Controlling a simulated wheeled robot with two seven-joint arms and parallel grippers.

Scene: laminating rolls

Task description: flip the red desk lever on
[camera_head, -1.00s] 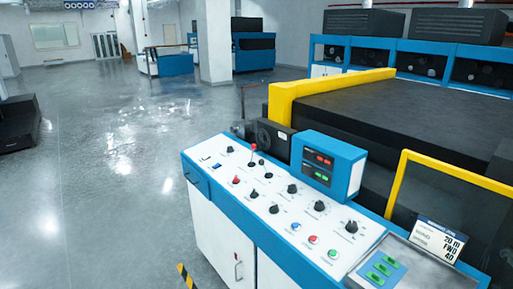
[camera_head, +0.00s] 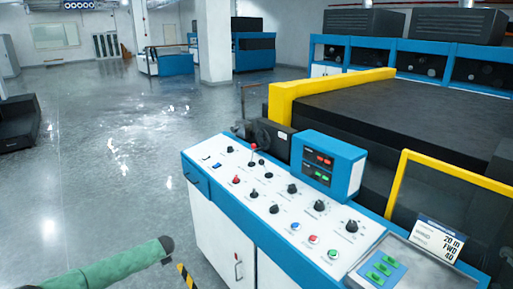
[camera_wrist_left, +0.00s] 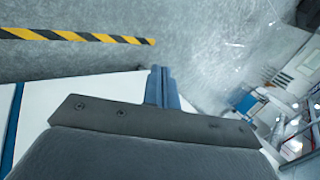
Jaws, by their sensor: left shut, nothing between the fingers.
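The red-tipped lever (camera_head: 253,147) stands up from the far left part of the white control panel (camera_head: 208,166) in the head view. A lower red knob (camera_head: 236,180) is nearer on the same panel. My left arm, in a green sleeve, reaches in from the lower left of the head view and is left of the desk, apart from the panel. Its gripper cannot be made out there. In the left wrist view my left gripper (camera_wrist_left: 161,72) is shut and empty, its fingers near white and blue desk surfaces. The lever is not visible in that view. My right gripper is out of view.
The panel holds several black knobs, coloured buttons and a blue display box (camera_head: 330,160). A yellow-framed guard (camera_head: 400,180) and a dark machine bed (camera_head: 400,110) lie behind it. Yellow-black floor tape (camera_head: 185,277) runs beside the desk. The floor at left is open.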

